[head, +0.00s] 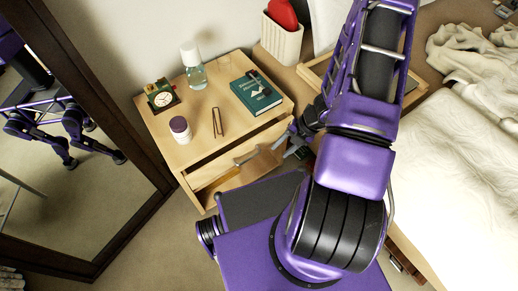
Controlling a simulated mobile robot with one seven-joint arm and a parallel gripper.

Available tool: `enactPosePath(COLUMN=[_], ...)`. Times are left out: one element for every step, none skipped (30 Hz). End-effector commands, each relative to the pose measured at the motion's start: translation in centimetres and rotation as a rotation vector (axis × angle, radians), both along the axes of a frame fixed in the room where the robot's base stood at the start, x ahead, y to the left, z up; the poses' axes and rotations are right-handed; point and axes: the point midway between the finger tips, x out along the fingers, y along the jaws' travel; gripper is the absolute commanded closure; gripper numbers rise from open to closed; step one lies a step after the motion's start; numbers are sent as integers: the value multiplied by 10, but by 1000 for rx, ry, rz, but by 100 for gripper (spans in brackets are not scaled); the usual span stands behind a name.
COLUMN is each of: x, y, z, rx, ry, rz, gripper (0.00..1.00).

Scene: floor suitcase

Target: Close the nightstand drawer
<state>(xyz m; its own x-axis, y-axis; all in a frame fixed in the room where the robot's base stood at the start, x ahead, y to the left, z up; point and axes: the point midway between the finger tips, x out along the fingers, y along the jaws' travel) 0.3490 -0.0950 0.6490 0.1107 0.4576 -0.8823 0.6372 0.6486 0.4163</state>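The light-wood nightstand (203,132) stands left of centre in the head view. Below its top's front edge a drawer (268,138) sits partly pulled out, with a dark gap showing above it. My gripper (297,146) is at the right end of the drawer front, close to it. I cannot tell whether it touches the wood. Its fingers are small, dark and partly hidden by my arm, so their opening is unclear. The lower front of the nightstand is partly hidden by my base.
A framed mirror (100,130) stands left. A bed (455,160) is right, and a white bin (281,42) behind.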

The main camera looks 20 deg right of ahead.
Motion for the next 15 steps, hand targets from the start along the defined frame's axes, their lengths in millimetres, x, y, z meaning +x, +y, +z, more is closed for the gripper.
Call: enactPosePath(x=[-6, -10, -13, -15, -14, -13, -10, -6, -1, 4, 9, 15, 20, 24, 28], y=[11, 15, 19, 22, 25, 28, 31, 35, 40, 44, 49, 56, 61, 67, 73], z=[7, 9, 11, 13, 16, 19, 23, 26, 30, 34, 37, 41, 44, 47, 51], rx=[-63, -103, -155, -190, -224, -268, -298, -327, -362, -387, -409, -435, -454, -471, -488], ry=[-40, -70, -113, -147, -184, -236, -277, -318, -373, -414, -454, -505, -540, -573, -611], rz=[233, 386, 590, 743, 897, 1102, 1252, 1398, 1582, 1713, 1834, 1980, 2077, 2163, 2261], gripper=[55, 55, 55, 55, 55, 55, 55, 55, 55, 55, 55, 55, 55, 55, 55])
